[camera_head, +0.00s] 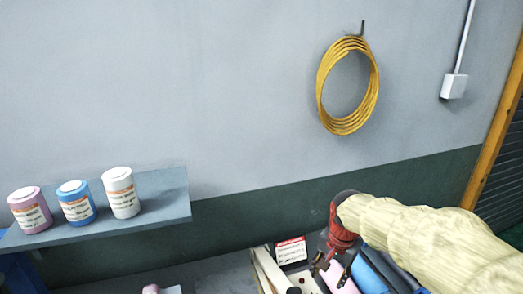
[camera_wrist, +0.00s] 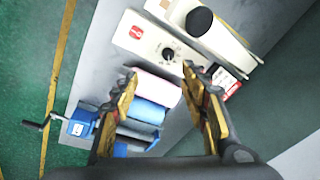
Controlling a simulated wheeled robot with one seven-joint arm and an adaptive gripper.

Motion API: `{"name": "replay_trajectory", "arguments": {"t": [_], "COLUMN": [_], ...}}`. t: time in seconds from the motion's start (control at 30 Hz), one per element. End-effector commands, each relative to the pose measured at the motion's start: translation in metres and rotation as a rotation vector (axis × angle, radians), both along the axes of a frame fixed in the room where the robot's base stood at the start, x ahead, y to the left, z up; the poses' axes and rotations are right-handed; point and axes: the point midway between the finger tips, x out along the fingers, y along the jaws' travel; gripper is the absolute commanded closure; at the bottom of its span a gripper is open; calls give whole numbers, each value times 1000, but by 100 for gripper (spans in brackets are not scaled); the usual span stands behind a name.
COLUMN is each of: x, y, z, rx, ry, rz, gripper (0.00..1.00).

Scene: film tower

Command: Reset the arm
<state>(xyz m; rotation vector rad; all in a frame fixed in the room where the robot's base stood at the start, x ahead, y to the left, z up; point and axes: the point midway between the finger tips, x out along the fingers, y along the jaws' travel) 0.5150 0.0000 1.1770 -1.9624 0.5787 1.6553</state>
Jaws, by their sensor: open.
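My gripper (camera_head: 333,266) is at the end of my pale-sleeved arm, low at the right in the head view, over a grey work surface. In the wrist view my gripper (camera_wrist: 160,72) has its two fingers spread wide, with nothing held between them. A pink roll (camera_wrist: 157,89) and a blue roll (camera_wrist: 147,112) show beyond and between the fingers. The left finger covers part of them.
A white device (camera_wrist: 148,42) with a black knob and a red-labelled box (camera_head: 290,250) stand near the rolls. A blue cranked tool (camera_wrist: 82,122) sits at the surface edge. A shelf (camera_head: 165,205) holds bottles; a yellow coil (camera_head: 323,88) hangs on the wall.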

Motion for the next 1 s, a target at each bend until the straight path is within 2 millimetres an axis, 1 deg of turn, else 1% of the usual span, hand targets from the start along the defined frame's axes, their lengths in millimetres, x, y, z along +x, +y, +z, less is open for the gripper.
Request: {"name": "replay_trajectory", "arguments": {"t": [0.03, 0.1, 0.17, 0.2, 0.27, 0.3, 0.4, 0.5, 0.6, 0.7, 0.8, 1.0], "x": [-18, -41, -61, -75, -96, -110, -145, -175, -197, -212, -218, -220], "y": [0, 0, 0, 0, 0, 0, 0, 0, 0, 0, 0, 0], "z": [11, 24, 34, 39, 44, 47, 50, 47, 43, 39, 37, 36], "rx": [-9, -24, -40, -51, -68, -81, -117, -153, -185, -206, -217, -220], "ry": [-31, -64, -95, -115, -143, -163, -210, -251, -282, -301, -310, -311], "rz": [47, 118, 178, 219, 277, 317, 412, 498, 567, 611, 634, 641], "gripper": [55, 55, 55, 55, 55, 55, 55, 55, 55, 55, 55, 55]}}
